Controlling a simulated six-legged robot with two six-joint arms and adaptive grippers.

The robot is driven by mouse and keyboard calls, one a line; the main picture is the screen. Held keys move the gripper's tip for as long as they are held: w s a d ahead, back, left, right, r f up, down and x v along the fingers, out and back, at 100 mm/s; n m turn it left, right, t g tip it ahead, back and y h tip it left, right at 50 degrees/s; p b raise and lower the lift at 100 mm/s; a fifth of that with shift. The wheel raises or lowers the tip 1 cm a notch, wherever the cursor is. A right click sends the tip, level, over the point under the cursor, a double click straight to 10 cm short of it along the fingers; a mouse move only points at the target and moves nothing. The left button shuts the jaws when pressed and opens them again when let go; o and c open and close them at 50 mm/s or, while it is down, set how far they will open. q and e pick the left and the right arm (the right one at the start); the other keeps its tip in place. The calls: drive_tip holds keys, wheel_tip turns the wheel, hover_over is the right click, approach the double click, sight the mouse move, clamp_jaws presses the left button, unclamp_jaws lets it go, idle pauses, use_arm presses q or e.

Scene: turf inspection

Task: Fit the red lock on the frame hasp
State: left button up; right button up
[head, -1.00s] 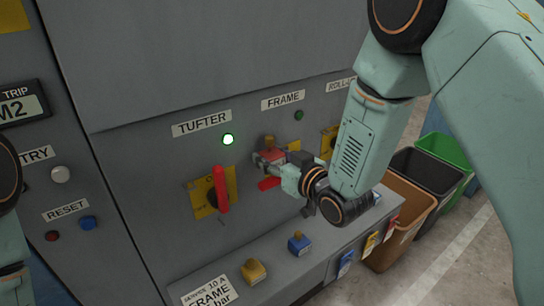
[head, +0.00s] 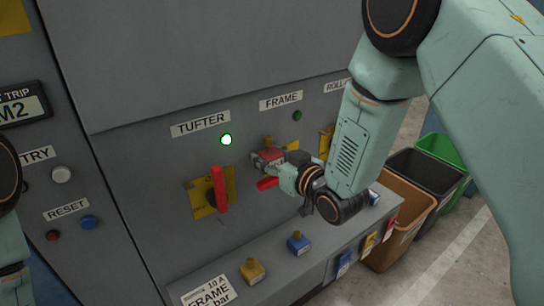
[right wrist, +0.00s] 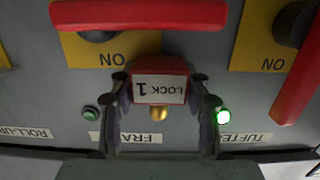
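The red lock (right wrist: 162,68), with a white "LOCK 1" label and a brass top (right wrist: 160,113), sits between the fingers of my right gripper (right wrist: 160,88). The fingers are closed on its two sides. In the head view the red lock (head: 271,156) is at the panel, under the FRAME label (head: 281,101) and just above the red FRAME handle (head: 267,183). The handle lies level in the wrist view. The frame hasp is hidden behind the lock and gripper, so I cannot tell whether the lock is on it. My left gripper is out of view.
The red TUFTER handle (head: 219,189) stands upright left of the lock, below a lit green lamp (head: 226,140). A yellow lock (head: 253,271) and a blue lock (head: 298,243) stand on the ledge below. Bins (head: 401,222) stand on the floor at right.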

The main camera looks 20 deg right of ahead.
drive_tip(key=o, duration=0.4)
drive_tip(key=shift+w+a+r, duration=0.15)
drive_tip(key=shift+w+r, duration=0.05)
drive_tip(key=shift+w, duration=0.4)
drive_tip(key=shift+o, duration=0.2)
drive_tip(key=shift+s, duration=0.1)
drive_tip(key=shift+s, duration=0.15)
drive_tip(key=shift+s+f, duration=0.1)
